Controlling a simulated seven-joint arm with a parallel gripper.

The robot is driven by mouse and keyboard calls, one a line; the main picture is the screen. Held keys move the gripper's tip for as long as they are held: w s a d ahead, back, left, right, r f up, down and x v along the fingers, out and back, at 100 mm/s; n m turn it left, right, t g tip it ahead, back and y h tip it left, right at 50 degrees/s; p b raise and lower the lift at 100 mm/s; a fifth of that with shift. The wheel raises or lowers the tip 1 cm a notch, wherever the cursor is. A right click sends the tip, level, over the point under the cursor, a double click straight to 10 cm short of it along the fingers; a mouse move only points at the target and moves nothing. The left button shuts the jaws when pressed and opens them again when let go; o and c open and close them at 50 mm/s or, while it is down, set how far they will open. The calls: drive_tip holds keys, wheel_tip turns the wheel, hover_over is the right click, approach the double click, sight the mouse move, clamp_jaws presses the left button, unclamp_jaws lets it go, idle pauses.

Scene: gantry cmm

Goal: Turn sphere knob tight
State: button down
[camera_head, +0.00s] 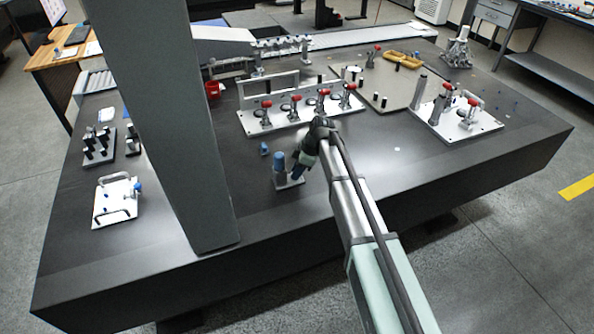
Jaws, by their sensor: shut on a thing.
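My gripper (298,173) points down and to the left at a small grey fixture (287,184) near the front of the dark table. It is shut at the right side of this fixture, on what appears to be the sphere knob. The knob itself is hidden by the fingers, so its shape and how far it is turned cannot be seen. A blue-topped upright cylinder (279,161) stands on the fixture just left of my gripper, very close to it.
A small blue piece (264,149) lies behind the fixture. A white plate with several red-handled clamps (262,127) stands behind, and another white clamp plate (480,128) at the right. A grey gantry column (165,110) rises at the left. The table's front right is clear.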

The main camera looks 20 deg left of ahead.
drive_tip(key=shift+s+m, duration=0.1)
drive_tip(key=shift+m, duration=0.3)
drive_tip(key=m, duration=0.1)
drive_tip(key=m+t, duration=0.1)
drive_tip(key=m, duration=0.1)
drive_tip(key=shift+s+d+m+t, duration=0.1)
drive_tip(key=shift+s+m+t, duration=0.05)
drive_tip(key=shift+m+t, duration=0.15)
drive_tip(key=shift+s+m+t, duration=0.1)
drive_tip(key=shift+m+t, duration=0.8)
drive_tip(key=shift+m, duration=1.4)
drive_tip(key=c, duration=0.9)
unclamp_jaws()
